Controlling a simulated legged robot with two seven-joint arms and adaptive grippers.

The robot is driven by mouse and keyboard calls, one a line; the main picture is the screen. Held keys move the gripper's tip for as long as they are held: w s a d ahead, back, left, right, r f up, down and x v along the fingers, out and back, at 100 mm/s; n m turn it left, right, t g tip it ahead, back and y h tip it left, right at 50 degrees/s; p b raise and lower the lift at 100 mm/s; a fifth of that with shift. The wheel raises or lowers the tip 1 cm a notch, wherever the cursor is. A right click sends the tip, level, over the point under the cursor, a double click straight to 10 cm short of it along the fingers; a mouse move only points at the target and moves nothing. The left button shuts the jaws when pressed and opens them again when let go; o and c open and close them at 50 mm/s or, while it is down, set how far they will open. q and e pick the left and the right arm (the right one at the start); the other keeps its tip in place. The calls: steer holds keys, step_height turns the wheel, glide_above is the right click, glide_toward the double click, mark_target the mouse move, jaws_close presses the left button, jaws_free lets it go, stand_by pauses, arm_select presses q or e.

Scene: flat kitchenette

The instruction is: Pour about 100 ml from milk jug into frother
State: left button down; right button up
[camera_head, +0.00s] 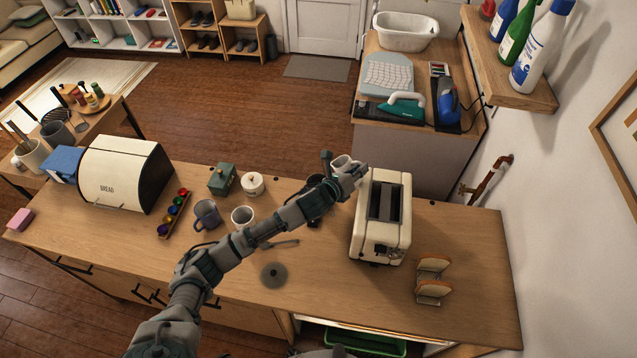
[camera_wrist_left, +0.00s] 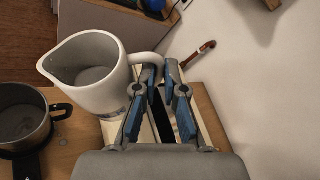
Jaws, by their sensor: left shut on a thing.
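The white milk jug (camera_wrist_left: 95,90) has its handle between the fingers of my left gripper (camera_wrist_left: 162,72), which is shut on it. In the wrist view the jug is roughly upright, spout to the left; a paler disc shows low inside, perhaps milk. In the head view the jug (camera_head: 341,161) is mostly behind my left gripper (camera_head: 356,172), above the counter by the toaster. The dark frother (camera_wrist_left: 22,128) stands open-topped to the left of the jug, apart from it. In the head view my arm hides most of the frother (camera_head: 315,208). My right gripper is out of view.
A cream toaster (camera_head: 397,190) stands right beside and below my left gripper. Toast slices in a rack (camera_head: 433,290) are to its right. A white cup (camera_head: 242,215), a blue-grey mug (camera_head: 207,214) and a round grey disc (camera_head: 274,275) lie left of it. The front counter is mostly clear.

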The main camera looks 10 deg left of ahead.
arm_select(q)
steer(key=shift+d+r, duration=0.1)
steer(key=shift+r, duration=0.05)
steer(key=shift+d+r+p, duration=0.2)
steer(key=shift+r+p, duration=0.1)
steer(key=d+m, duration=0.1)
steer(key=d+f+y, duration=0.1)
steer(key=d+m, duration=0.1)
steer(key=shift+s+f+m, duration=0.15)
steer(key=shift+s+m, duration=0.1)
steer(key=shift+m, duration=0.05)
steer(key=shift+s+d+f+m+g+y, duration=0.1)
steer(key=shift+d+f+m+g+y, duration=0.05)
steer(key=shift+d+m+y, duration=0.4)
steer(key=shift+s+d+f+m+g+y, duration=0.1)
steer(key=shift+d+m+g+y, duration=0.05)
steer(key=shift+d+m+y, duration=0.35)
